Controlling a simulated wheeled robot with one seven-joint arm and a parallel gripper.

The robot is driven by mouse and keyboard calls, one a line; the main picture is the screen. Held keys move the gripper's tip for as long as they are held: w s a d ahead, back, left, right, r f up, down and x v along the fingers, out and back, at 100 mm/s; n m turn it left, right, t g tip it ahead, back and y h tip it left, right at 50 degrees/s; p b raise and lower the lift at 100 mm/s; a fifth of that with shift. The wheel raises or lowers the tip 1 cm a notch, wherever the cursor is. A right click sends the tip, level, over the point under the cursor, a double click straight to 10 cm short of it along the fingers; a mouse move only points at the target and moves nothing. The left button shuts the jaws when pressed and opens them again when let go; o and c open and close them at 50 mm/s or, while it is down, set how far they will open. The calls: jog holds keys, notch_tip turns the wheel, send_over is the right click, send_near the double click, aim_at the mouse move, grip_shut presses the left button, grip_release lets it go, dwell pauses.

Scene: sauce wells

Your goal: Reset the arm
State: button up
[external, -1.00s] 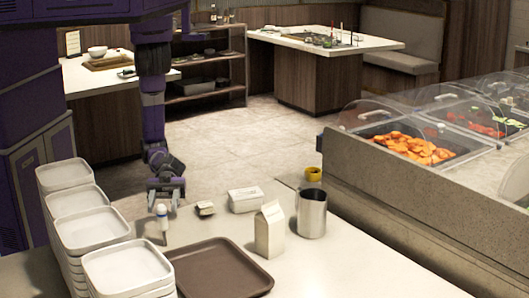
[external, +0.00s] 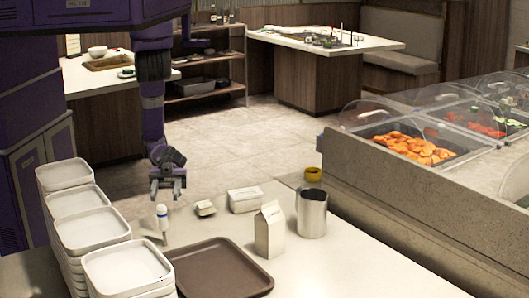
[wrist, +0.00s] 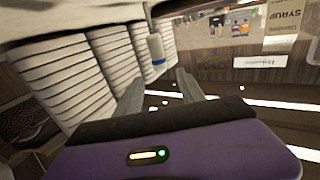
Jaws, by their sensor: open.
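A small white bottle with a blue band (external: 162,222) stands on the counter below and a little in front of the gripper in the external view. It also shows in the wrist view (wrist: 156,50), beyond the fingertips and apart from them. My arm hangs down with the forearm near vertical.
Stacks of white trays (external: 127,268) stand at the left. A food bar (external: 430,190) stands right.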

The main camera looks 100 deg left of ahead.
jog(key=w+a+n+t+y+p, duration=0.1)
jog(key=w+a+n+t+y, duration=0.3)
jog(key=a, duration=0.6)
jog(key=w+a+n+t+y, duration=0.2)
jog(key=w+a+n+t, duration=0.3)
jog(key=a, duration=0.4)
jog(key=s+a+f+n+y, duration=0.1)
jog(key=s+a+n+y, duration=0.2)
jog(key=a, duration=0.6)
jog(key=s+a+f+n+t+y+p, duration=0.1)
jog(key=s+a+f+n+y, duration=0.1)
jog(key=s+a+y, duration=0.5)
jog(key=shift+a+f+n+y, duration=0.15)
jog(key=shift+a+n+y, duration=0.45)
jog(key=shift+a, duration=0.4)
